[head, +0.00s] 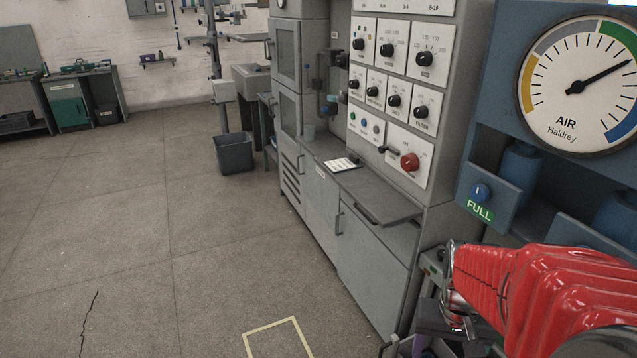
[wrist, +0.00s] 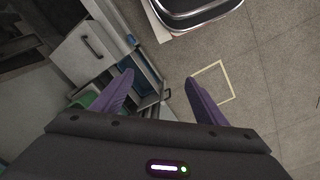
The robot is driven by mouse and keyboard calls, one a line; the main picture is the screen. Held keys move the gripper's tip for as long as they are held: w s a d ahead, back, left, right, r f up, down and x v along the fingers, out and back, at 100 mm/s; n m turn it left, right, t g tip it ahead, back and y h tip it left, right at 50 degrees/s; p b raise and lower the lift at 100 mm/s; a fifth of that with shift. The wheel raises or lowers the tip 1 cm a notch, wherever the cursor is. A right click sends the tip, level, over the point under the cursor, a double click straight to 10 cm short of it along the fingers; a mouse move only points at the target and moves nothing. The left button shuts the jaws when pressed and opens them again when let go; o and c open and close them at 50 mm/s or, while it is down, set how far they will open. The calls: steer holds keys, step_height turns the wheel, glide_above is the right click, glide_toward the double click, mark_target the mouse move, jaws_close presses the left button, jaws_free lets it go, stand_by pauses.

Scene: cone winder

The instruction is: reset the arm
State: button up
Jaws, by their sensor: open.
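My gripper (wrist: 160,84) shows in the wrist view with its two purple fingers spread apart. Nothing is held between them; cabinet parts and floor show behind the gap. In the head view my red sleeved arm reaches in from the lower right. A dark part with some purple shows below it at the bottom edge, and the fingertips cannot be made out there.
A grey control cabinet (head: 375,265) with knobs stands close left of my arm. The blue AIR gauge panel (head: 500,90) is at the right. A chrome-rimmed object (wrist: 195,14) is at the wrist view's top. Floor with a taped outline (head: 278,326) is clear.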

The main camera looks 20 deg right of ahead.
steer(key=w+a+r+n+t, duration=0.1)
steer(key=a+r+n+t, duration=0.1)
steer(key=a+r, duration=0.4)
steer(key=w+a+r+n+t, duration=0.1)
steer(key=a+r+n+t, duration=0.2)
steer(key=a+r, duration=0.4)
steer(key=a+n, duration=0.1)
steer(key=a, duration=0.4)
steer(key=shift+w+a+r+t+y, duration=0.25)
steer(key=shift+w+r+t+y, duration=0.05)
steer(key=shift+d, duration=0.1)
